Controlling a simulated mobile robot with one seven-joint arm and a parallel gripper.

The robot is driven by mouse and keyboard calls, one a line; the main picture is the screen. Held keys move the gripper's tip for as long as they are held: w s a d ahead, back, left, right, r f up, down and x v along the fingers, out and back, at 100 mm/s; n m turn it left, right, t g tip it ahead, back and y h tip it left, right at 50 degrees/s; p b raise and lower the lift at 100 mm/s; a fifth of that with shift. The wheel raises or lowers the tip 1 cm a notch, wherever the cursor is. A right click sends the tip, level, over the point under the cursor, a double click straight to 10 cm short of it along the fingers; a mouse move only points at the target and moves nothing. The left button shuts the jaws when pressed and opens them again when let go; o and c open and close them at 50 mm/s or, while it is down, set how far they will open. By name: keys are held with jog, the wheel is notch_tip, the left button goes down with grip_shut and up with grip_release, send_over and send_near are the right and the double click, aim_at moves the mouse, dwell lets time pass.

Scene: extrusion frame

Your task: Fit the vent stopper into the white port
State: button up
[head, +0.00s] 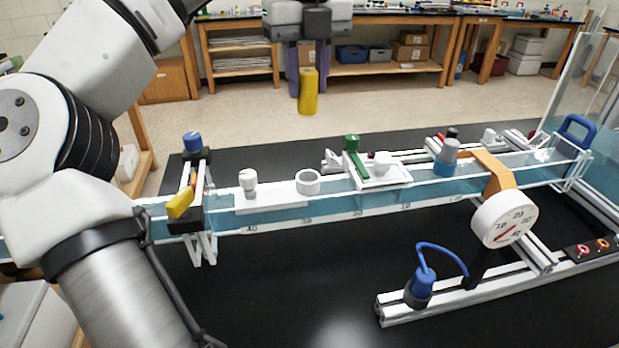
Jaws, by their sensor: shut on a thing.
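My gripper (308,66) is at the top middle of the head view, pointing down, shut on a yellow cylinder, which appears to be the vent stopper (308,96). The stopper hangs upright with its lower part free below the fingers. The white port (308,182) is a short open ring on a white plate (272,205) on top of the clear channel. The stopper shows above the port in the picture, clearly apart from it. Its exact distance in depth cannot be told. The port's inside is only partly visible.
A white knobbed fitting (248,183) stands left of the port. A green-handled valve (351,150) is to the right. Further right are a grey-blue bottle-like piece (446,158) and a round dial (503,218). A blue-capped clamp (192,142) stands at the left. Black table is open in front.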

aim_at(307, 103)
notch_tip(307, 103, down, 15)
jog(key=shift+r+p, duration=0.15)
jog(key=shift+p, duration=0.45)
jog(key=shift+f, duration=0.2)
jog(key=o, duration=1)
jog(key=shift+c, duration=0.2)
jog(key=shift+r, duration=0.15)
notch_tip(307, 103, up, 12)
jog(key=shift+r+b, duration=0.1)
jog(key=shift+b, duration=0.4)
